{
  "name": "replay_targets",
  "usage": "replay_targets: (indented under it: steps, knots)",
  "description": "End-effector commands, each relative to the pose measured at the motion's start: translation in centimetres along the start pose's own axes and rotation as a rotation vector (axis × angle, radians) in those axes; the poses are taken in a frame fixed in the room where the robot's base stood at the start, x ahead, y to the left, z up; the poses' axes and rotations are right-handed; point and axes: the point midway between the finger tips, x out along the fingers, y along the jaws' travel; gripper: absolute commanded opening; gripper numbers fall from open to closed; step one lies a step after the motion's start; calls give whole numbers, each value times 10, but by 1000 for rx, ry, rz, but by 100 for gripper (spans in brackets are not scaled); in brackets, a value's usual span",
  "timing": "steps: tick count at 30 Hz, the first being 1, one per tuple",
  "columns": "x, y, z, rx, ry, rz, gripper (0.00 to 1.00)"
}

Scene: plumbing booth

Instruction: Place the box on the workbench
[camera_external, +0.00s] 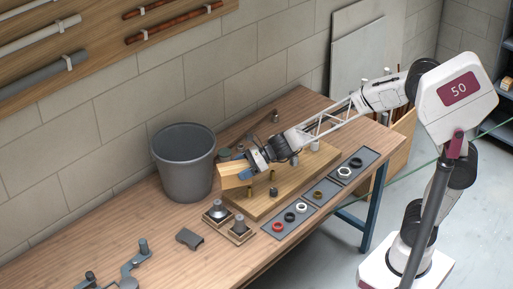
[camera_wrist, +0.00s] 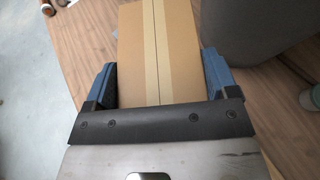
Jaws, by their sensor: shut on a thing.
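A small brown cardboard box (camera_external: 235,178) is held at the end of my arm, above the left end of a wooden board on the workbench (camera_external: 120,215). In the wrist view the box (camera_wrist: 157,50), with a pale tape strip down its middle, sits between the two blue fingers of my gripper (camera_wrist: 158,78). My gripper (camera_external: 246,163) is shut on the box. The box looks slightly tilted in the external view. Its underside is hidden, so I cannot tell whether it touches anything below.
A grey bucket (camera_external: 184,165) stands close to the left of the box. Small pegs stand on the wooden board (camera_external: 290,180). Dark trays with rings (camera_external: 289,217) and metal fittings on square bases (camera_external: 217,212) lie in front. The bench's left part is mostly clear around a grey clamp-like tool (camera_external: 127,268).

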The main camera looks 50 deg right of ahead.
Motion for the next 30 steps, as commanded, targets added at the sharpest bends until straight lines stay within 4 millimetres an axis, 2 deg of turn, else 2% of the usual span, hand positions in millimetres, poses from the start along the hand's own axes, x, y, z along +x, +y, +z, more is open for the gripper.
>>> replay_targets:
  steps: [1,15,30]
  knots:
    - [6,13,3,-9,0,22,47]
    - [48,124,21,-81,0,205,47]
    - [71,242,31,-155,0,392,47]
